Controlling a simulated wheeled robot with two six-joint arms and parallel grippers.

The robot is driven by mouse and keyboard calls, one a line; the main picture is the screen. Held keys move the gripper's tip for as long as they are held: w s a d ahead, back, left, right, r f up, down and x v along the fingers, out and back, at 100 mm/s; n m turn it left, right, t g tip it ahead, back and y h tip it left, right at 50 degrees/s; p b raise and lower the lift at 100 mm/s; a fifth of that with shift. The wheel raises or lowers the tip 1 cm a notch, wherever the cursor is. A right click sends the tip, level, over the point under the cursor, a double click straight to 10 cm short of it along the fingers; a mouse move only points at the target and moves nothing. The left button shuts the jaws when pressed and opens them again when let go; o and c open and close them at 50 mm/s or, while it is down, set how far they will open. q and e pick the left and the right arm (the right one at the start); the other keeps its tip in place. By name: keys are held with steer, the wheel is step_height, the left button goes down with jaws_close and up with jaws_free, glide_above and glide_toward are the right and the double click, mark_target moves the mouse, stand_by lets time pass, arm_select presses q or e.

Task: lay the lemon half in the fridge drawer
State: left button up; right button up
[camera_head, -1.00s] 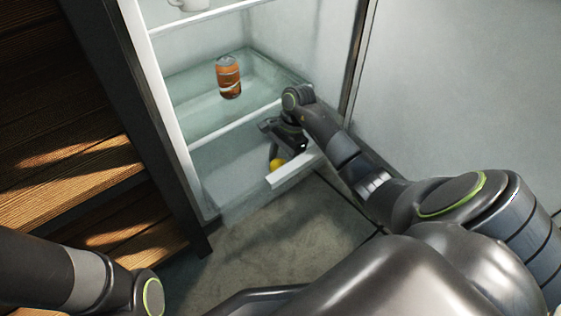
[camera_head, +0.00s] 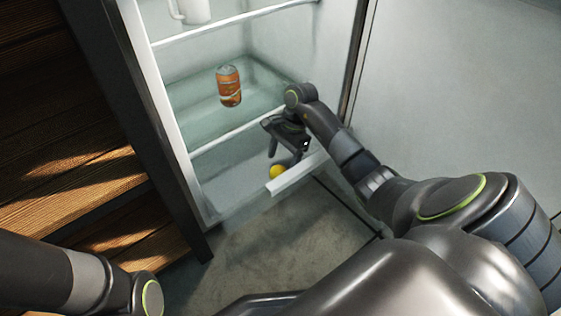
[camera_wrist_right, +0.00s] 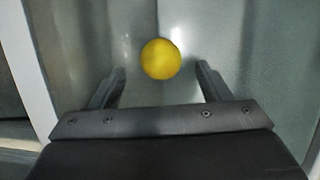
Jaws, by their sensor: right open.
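The lemon half (camera_head: 277,172) is a small yellow round thing low in the fridge, behind the white front of the drawer (camera_head: 292,181). In the right wrist view the lemon half (camera_wrist_right: 161,59) lies in the drawer, beyond and between my fingertips, apart from both. My right gripper (camera_head: 288,154) is open and empty just above the lemon half; its two spread fingers also show in the right wrist view (camera_wrist_right: 160,80). My left arm enters at the lower left of the head view, but its gripper is out of sight.
An orange can (camera_head: 229,86) stands on the glass shelf above the drawer. A white mug (camera_head: 190,10) is on the shelf above that. The fridge's side wall is close to my right arm. Wooden steps (camera_head: 70,160) are at the left. The floor in front is clear.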

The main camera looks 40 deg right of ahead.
steer(key=p+v, duration=0.4)
steer(key=v, duration=0.5)
